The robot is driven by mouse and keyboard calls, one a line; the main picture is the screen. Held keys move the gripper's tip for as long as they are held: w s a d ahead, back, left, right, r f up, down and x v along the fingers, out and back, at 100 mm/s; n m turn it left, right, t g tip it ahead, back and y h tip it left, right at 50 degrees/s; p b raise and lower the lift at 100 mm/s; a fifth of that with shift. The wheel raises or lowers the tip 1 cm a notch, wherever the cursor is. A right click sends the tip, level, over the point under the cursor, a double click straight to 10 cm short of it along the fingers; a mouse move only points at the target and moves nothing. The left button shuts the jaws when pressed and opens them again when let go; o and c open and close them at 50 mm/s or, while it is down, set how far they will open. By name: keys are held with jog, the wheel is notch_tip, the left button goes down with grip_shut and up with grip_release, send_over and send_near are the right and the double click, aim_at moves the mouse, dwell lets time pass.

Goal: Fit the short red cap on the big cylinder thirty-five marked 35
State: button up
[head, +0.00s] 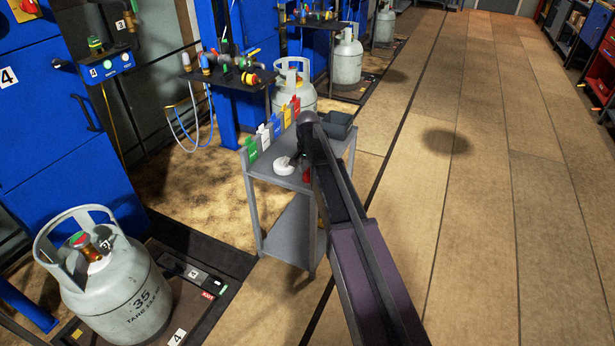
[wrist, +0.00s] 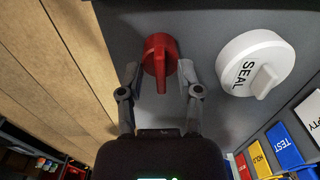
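The short red cap (wrist: 158,48) lies on the grey cart top, with its raised grip between my gripper's fingers in the wrist view. A bit of it shows red in the head view (head: 307,176). My gripper (wrist: 158,72) is open around the cap; small gaps seem to show between the fingers and the red. In the head view my gripper (head: 297,160) is low over the cart. The big grey cylinder marked 35 (head: 135,305) stands upright at lower left, with a brass valve (head: 92,250) inside its collar. The valve's outlet is too small to make out clearly.
A white SEAL cap (wrist: 255,62) lies beside the red cap. Coloured tags (head: 264,136) line the grey cart's (head: 262,174) edge, and a dark bin (head: 338,124) sits at its far end. Other cylinders (head: 346,62) stand farther back.

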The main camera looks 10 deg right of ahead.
grip_shut()
jog(key=shift+r, duration=0.25)
jog(key=shift+r+p, duration=1.75)
jog(key=shift+p, duration=0.25)
jog(key=shift+a, duration=0.15)
